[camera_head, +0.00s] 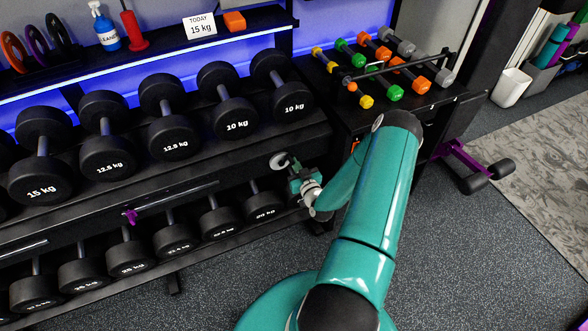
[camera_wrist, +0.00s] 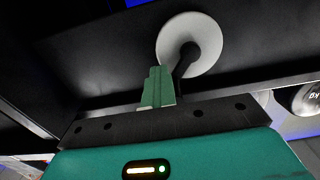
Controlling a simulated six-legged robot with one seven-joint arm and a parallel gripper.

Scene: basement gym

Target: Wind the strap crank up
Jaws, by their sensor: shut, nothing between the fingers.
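A pale round disc with a dark crank arm or handle (camera_head: 281,160) is at the right end of the dumbbell rack, and it looks like the strap crank. In the wrist view the pale disc (camera_wrist: 203,33) faces me under a dark shelf, and its dark handle (camera_wrist: 183,64) sticks out toward me. My gripper (camera_head: 293,175) is beside the disc. In the wrist view the green fingers of my gripper (camera_wrist: 160,72) are shut and empty, just left of the dark handle. Whether they touch it I cannot tell. No strap shows clearly.
Heavy dumbbells (camera_head: 172,137) fill both rack tiers to the left of my gripper. A purple knob (camera_head: 131,216) sits on the rack's front rail. A black stand with small coloured dumbbells (camera_head: 396,93) is at right. The floor (camera_head: 440,250) in front is clear.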

